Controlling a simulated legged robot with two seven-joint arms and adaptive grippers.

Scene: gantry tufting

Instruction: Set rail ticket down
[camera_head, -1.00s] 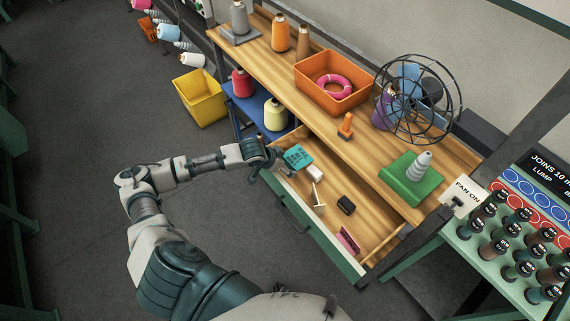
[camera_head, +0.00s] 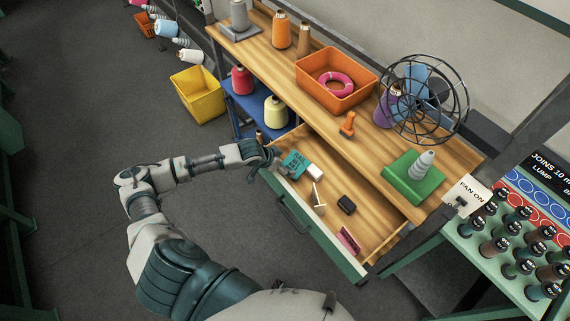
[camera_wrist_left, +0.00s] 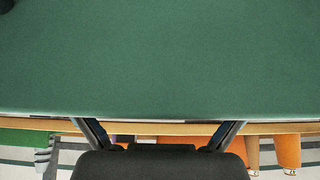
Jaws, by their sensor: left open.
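The rail ticket (camera_head: 295,164) is a teal card with dark lettering in the open drawer's left corner, in the head view. It appears to lie on the drawer floor. My left gripper (camera_head: 276,159) is at the drawer's left end, close beside the ticket. Its fingers stand apart in the left wrist view (camera_wrist_left: 163,122), with nothing visible between them. Whether a fingertip still touches the ticket cannot be told. A large green surface (camera_wrist_left: 160,60) fills most of the wrist view; I cannot tell what it is. My right gripper is not in view.
The drawer (camera_head: 330,246) also holds a white block (camera_head: 315,172), a T-shaped item (camera_head: 318,197), a black block (camera_head: 346,204) and a pink card (camera_head: 349,240). The worktop above carries an orange bin (camera_head: 317,95), a wire fan (camera_head: 425,97) and a green block (camera_head: 413,181).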

